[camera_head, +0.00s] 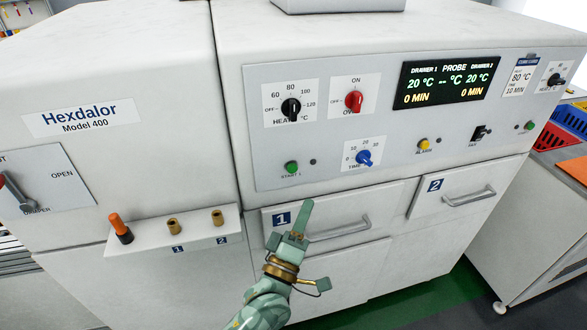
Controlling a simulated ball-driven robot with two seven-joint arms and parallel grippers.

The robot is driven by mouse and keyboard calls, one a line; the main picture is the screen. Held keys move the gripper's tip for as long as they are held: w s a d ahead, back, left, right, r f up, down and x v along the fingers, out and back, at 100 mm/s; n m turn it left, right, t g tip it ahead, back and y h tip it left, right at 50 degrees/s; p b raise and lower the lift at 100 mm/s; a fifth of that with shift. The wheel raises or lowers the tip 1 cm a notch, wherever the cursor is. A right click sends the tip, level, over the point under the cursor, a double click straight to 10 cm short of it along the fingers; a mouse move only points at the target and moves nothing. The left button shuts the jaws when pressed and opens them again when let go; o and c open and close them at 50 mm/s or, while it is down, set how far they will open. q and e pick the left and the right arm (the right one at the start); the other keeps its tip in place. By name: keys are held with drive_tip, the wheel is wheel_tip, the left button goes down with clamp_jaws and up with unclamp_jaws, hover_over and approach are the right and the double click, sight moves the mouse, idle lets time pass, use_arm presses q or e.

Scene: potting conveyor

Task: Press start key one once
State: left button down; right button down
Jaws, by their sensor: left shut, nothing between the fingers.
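The start key one is a green round button (291,167) labelled START 1, low on the left of the grey control panel (258,110). A dark indicator dot (313,162) sits just right of it. My left gripper (306,204) is shut and empty, with its fingers pointing up. In the picture the fingertips show below and slightly right of the green button, in front of the drawer 1 front. They appear apart from the button. The button is fully visible. My right gripper is not in view.
Above the button are a black heat knob (291,107) and a red knob (353,100); a blue time knob (364,157) is to the right. Drawer handles (335,229) stick out below. A small shelf (150,239) with an orange-handled probe (119,227) juts out at left.

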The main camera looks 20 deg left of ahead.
sight(292, 168)
use_arm(q)
drive_tip(key=w+a+b, duration=0.2)
drive_tip(key=w+a, duration=0.3)
drive_tip(key=w, duration=0.2)
drive_tip(key=shift+w+b, duration=0.15)
drive_tip(key=shift+b, duration=0.25)
idle(0.6)
idle(1.1)
drive_tip(key=shift+w+a, duration=0.2)
drive_tip(key=shift+w, duration=0.1)
